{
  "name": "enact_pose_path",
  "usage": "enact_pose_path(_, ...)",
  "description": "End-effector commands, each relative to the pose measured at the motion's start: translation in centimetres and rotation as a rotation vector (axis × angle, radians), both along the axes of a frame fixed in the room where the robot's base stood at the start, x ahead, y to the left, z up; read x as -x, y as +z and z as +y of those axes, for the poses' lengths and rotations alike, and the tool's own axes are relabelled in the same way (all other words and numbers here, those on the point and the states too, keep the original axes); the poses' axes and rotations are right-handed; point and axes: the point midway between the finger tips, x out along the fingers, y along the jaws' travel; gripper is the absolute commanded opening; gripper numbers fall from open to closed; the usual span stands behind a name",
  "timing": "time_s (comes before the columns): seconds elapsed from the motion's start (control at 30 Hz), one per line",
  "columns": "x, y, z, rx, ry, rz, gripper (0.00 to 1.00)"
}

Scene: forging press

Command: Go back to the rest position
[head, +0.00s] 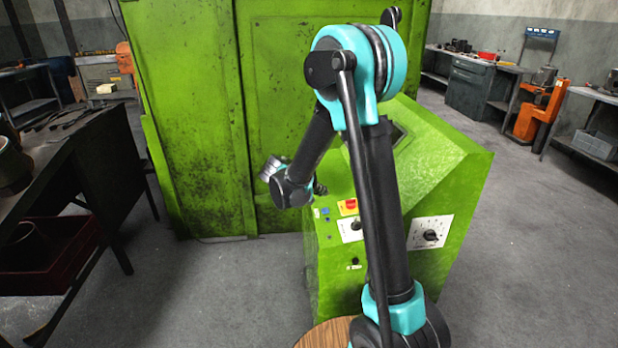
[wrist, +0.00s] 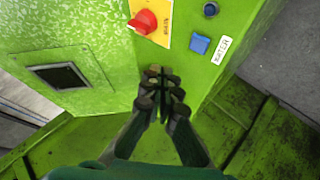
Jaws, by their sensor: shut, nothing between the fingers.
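My gripper (wrist: 162,84) is shut and empty in the wrist view, its fingertips together. It is in front of the green control cabinet (head: 440,155), just below a red knob (wrist: 144,21) on a yellow plate. I cannot tell if the fingertips touch the cabinet. In the head view my arm rises in front of the cabinet and bends down to the left. There the gripper is mostly hidden behind my wrist, and the same red knob (head: 350,204) shows to its right.
The tall green press (head: 200,110) stands behind. The cabinet carries a blue button (wrist: 200,44) and a black rotary switch (head: 430,236). A dark workbench (head: 75,140) is at left. An orange lifter (head: 535,110) and benches stand at right. Bare floor (head: 530,240) lies at right.

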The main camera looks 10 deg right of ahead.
Motion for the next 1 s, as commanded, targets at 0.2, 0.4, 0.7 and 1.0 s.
enact_pose_path(0.2, 5.8, 0.2, -3.8, -0.127, 0.007, 0.094, 0.00)
enact_pose_path(0.4, 12.6, -0.3, -6.0, -0.283, 0.033, 0.169, 0.00)
enact_pose_path(0.7, 22.7, -2.0, -6.3, -0.522, 0.086, 0.208, 0.00)
enact_pose_path(1.0, 28.5, -3.6, -4.9, -0.678, 0.131, 0.187, 0.00)
